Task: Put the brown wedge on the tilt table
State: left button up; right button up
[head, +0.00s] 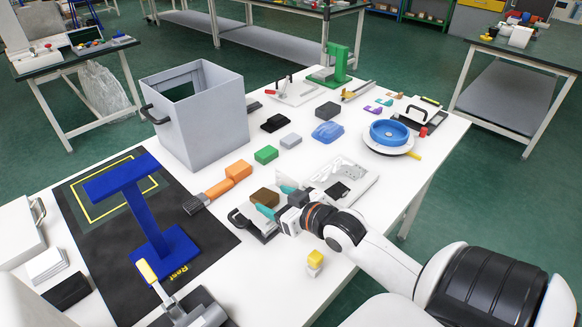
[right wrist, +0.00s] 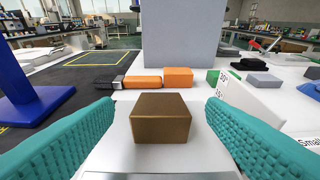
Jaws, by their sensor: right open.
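My right gripper (head: 276,200) is open, with one teal finger on each side of the wedge. In the right wrist view the wedge (right wrist: 161,118) lies centred between the fingertips, with a gap on both sides. I cannot name the tilt table for certain. My left gripper is not seen.
A blue I-shaped stand (head: 137,207) stands on a black mat at the left. A grey bin (head: 205,125) stands behind. Orange (head: 238,170) and green blocks (head: 266,155) lie beyond the wedge. A black handle (head: 238,218) is close to the gripper. A blue round dish (head: 389,132) is at right.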

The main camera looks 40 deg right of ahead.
jog(key=shift+v, duration=2.65)
